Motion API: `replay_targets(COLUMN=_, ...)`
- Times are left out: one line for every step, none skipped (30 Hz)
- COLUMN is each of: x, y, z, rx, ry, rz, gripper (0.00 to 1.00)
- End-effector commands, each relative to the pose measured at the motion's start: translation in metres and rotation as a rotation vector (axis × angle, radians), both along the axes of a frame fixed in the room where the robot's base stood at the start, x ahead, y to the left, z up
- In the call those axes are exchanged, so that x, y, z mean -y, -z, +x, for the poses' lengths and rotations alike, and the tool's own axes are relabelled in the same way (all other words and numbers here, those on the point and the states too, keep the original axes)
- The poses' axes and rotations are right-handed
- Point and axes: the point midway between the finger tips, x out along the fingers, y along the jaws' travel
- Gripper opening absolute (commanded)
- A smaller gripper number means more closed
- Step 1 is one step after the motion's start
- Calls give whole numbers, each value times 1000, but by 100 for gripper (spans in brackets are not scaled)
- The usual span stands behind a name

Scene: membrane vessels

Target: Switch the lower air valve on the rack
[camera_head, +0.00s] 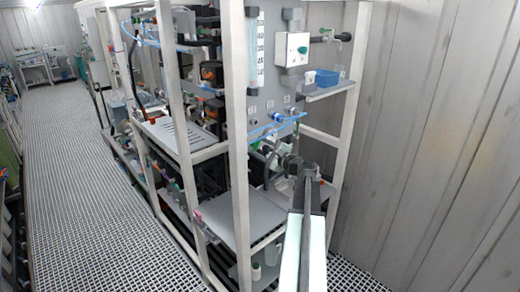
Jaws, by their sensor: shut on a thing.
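My arm reaches up from the bottom of the view to the right front of the rack (239,130). My gripper (272,150) is at the grey panel's lower edge, shut on a small fitting there, which looks like the lower air valve. The fitting is mostly hidden by the jaws, and its handle position cannot be made out. Blue air tubing (268,131) runs just above the gripper. Blue fittings (278,117) sit on the panel above it.
A grey shelf plate (243,217) lies left of my arm. A white post stands close left of the gripper. A white box with a green button (293,49) and a blue bin (327,78) are higher up. A grated walkway (75,190) is clear at left; a corrugated wall closes the right.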

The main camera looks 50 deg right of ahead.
Motion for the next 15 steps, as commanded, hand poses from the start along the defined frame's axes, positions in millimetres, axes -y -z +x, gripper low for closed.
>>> replay_targets(x=0, y=-2, z=1, rx=1, ry=-1, rz=-39, gripper=7)
replay_targets(x=0, y=-2, z=1, rx=0, ry=0, rz=-66, gripper=7)
replay_targets(x=0, y=-2, z=1, rx=-2, ry=0, rz=-101, gripper=7)
replay_targets(x=0, y=-2, z=1, rx=-4, ry=0, rz=-127, gripper=7)
replay_targets(x=0, y=-2, z=1, rx=-6, ry=0, rz=-152, gripper=7)
replay_targets(x=0, y=-2, z=1, rx=-9, ry=1, rz=-185, gripper=7)
replay_targets(x=0, y=-2, z=1, rx=-10, ry=1, rz=-208, gripper=7)
replay_targets(x=0, y=-2, z=1, rx=-12, ry=1, rz=-231, gripper=7)
replay_targets(x=0, y=-2, z=1, rx=-14, ry=1, rz=-260, gripper=7)
replay_targets(x=0, y=-2, z=1, rx=-14, ry=1, rz=-281, gripper=7)
replay_targets(x=0, y=-2, z=1, rx=-16, ry=1, rz=-300, gripper=7)
replay_targets(x=0, y=-2, z=1, rx=-17, ry=1, rz=-324, gripper=7)
replay_targets(x=0, y=-2, z=1, rx=-19, ry=1, rz=-342, gripper=7)
replay_targets(x=0, y=-2, z=1, rx=-20, ry=1, rz=-356, gripper=7)
replay_targets(x=0, y=-2, z=1, rx=-21, ry=1, rz=-376, gripper=7)
